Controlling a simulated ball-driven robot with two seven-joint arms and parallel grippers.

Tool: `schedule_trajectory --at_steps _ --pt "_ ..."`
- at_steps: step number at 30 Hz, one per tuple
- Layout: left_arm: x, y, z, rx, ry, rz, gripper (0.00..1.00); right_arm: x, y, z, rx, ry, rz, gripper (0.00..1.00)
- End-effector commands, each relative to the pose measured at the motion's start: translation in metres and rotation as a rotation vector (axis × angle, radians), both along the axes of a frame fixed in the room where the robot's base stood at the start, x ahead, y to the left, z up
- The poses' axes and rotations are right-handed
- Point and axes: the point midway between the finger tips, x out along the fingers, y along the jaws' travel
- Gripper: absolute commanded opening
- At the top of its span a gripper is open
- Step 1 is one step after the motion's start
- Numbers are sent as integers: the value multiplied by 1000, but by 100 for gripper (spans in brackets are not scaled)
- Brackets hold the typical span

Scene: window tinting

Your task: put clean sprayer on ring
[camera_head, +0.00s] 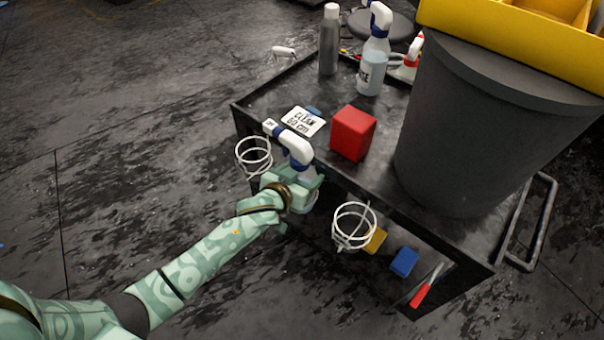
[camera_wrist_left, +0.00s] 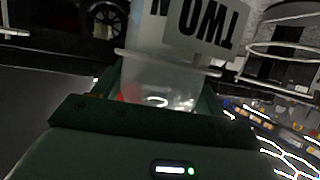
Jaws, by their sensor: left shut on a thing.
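A spray bottle with a blue and white trigger head (camera_head: 297,148) is in my left gripper (camera_head: 298,192), which is shut on its body at the cart's near edge. In the left wrist view its translucent lower body (camera_wrist_left: 160,90) shows between the fingers. Its label is mostly hidden in the head view. One white wire ring holder (camera_head: 253,155) is at the cart's edge, left of the bottle. Another wire ring holder (camera_head: 354,226) is to the right. The bottle is apart from the right ring; contact with the left one is unclear. My right gripper is out of view.
The black cart (camera_head: 262,101) carries a card reading CLEAN (camera_head: 303,121), a red box (camera_head: 352,134), a grey bottle (camera_head: 329,40), another sprayer (camera_head: 373,70) and a large dark bin (camera_head: 470,120). A "TWO" label (camera_wrist_left: 205,25) shows upside down. Floor on the left is clear.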

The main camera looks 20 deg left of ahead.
Motion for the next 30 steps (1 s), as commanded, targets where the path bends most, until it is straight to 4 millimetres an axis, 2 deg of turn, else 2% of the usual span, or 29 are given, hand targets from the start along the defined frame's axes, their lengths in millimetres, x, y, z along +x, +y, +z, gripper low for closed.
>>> schedule_trajectory --at_steps 4,5,7,17,20,24,30 --pt "0 0 -2 0 -1 0 37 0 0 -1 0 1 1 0" --pt "0 0 -3 1 1 0 74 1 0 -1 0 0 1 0" --pt "0 0 -2 1 0 1 93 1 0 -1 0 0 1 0" --pt "-1 4 3 8 -1 5 93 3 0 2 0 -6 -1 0" --pt "-15 5 12 6 -2 5 93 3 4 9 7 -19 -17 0" --pt "-46 9 28 4 -4 3 93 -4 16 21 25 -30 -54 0" --pt "-86 14 43 3 -3 2 93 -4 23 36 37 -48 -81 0"
